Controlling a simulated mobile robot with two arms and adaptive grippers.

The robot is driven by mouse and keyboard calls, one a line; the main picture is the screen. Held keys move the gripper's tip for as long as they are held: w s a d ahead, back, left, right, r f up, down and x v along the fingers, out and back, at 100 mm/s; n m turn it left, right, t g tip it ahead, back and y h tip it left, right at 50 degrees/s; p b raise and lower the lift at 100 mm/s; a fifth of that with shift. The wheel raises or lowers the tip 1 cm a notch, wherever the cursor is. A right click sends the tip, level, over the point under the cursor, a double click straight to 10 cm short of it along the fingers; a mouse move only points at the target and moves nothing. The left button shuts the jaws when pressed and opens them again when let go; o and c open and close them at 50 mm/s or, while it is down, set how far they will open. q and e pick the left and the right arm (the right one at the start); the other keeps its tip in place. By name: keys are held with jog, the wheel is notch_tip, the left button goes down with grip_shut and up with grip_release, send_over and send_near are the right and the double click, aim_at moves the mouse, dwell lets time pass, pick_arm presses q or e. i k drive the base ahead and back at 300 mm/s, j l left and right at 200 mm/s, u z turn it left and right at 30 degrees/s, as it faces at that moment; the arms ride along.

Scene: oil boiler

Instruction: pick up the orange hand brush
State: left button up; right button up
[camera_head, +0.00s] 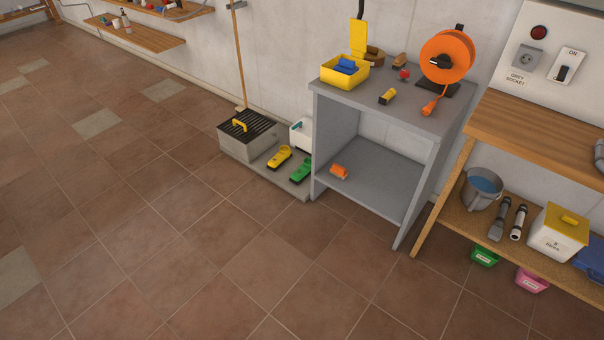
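Neither of my grippers shows in the head view, and no arm is visible near the bench.
The grey bench top (440,112) holds an orange cable reel (447,56), a yellow box (345,72) and a yellow cylinder (388,96). Yellow (279,157) and green (301,170) items lie left of the bench. A wooden bench (540,125) stands right. The tiled floor (190,250) in front is clear.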

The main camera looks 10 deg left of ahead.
aim_at(341, 171)
jog(key=i+j+z, duration=0.1)
jog(key=i+j, duration=0.45)
jog(key=i+j+z, duration=0.15)
jog(key=i+j, duration=0.35)
jog(key=j, duration=0.2)
